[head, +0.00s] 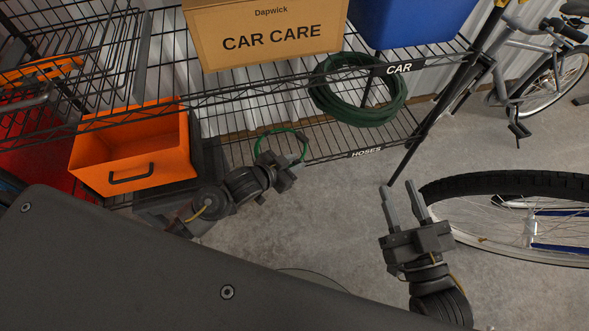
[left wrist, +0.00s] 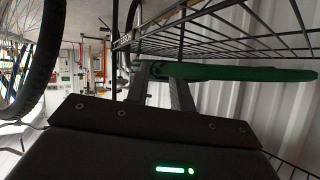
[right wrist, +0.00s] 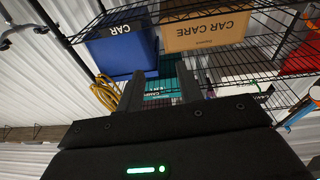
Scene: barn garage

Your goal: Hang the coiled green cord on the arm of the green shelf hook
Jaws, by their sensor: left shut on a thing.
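My left gripper (head: 288,165) is shut on the coiled green cord (head: 257,148), a thin green ring in front of the lower wire shelf. In the left wrist view the cord (left wrist: 250,74) shows nearly edge-on as a green band, running from between the fingers to the right, below a wire shelf. My right gripper (head: 404,200) is open and empty over the floor, apart from the shelf; its spread fingers also show in the right wrist view (right wrist: 158,92). I cannot make out the green shelf hook in any view.
A larger dark green hose coil (head: 386,113) is at the wire rack (head: 290,88), near the "HOSES" label. A bicycle wheel (head: 505,185) is right of my right gripper.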

